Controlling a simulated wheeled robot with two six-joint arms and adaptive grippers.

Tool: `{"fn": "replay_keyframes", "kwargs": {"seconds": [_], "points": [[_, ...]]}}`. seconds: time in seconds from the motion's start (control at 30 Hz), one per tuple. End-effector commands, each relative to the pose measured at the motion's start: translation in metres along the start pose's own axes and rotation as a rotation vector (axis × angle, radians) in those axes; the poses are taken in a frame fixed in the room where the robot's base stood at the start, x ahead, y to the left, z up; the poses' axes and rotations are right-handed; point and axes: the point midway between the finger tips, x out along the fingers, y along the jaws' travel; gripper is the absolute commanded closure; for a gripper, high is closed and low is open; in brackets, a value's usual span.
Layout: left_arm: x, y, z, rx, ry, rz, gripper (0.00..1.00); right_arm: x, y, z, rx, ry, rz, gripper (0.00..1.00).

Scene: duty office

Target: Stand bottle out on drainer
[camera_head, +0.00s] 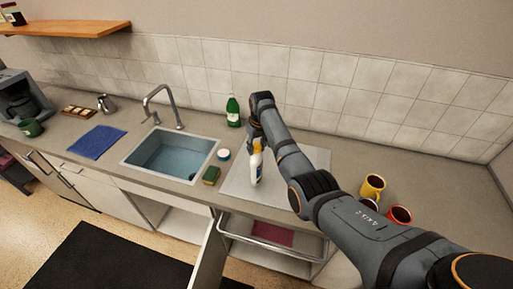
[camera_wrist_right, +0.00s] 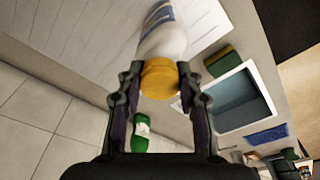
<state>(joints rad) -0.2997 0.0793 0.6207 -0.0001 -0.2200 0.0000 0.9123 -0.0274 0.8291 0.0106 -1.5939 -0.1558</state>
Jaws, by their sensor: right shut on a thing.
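A white bottle with an orange-yellow cap (camera_head: 256,168) is upright over the pale ridged drainer (camera_head: 236,189), right of the sink. My right gripper (camera_head: 257,143) is at its top. In the right wrist view my right gripper (camera_wrist_right: 160,82) is shut on the bottle's cap, with the white body (camera_wrist_right: 163,37) beyond the fingers. The ridged drainer (camera_wrist_right: 85,45) lies behind the bottle there. I cannot tell whether the bottle's base touches the drainer. My left gripper is not in view.
A green bottle (camera_head: 233,110) stands by the wall behind the drainer. A sponge (camera_head: 211,175) and small round tub (camera_head: 224,154) sit between sink (camera_head: 170,155) and drainer. Yellow (camera_head: 373,187) and red (camera_head: 399,216) mugs stand right. An open drawer (camera_head: 270,238) juts out below.

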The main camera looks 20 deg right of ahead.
Motion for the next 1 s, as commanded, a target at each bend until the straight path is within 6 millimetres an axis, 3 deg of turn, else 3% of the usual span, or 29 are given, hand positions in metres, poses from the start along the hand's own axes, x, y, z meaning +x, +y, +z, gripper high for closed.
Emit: {"fn": "replay_keyframes", "kwargs": {"seconds": [0.4,0.43,0.6,0.87,1.0], "points": [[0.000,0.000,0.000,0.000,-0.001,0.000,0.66,0.004,0.000,0.000,0.000,0.004,0.001,1.00],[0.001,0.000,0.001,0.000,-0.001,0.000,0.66,0.006,0.000,0.001,0.000,0.000,0.000,0.63],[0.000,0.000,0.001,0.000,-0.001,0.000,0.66,0.005,0.000,0.001,0.000,0.000,0.000,0.41],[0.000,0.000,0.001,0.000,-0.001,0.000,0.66,0.005,0.000,0.001,0.000,0.000,0.000,0.41],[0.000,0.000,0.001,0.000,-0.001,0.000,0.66,-0.006,0.000,-0.001,0.000,0.004,0.001,0.41]]}}
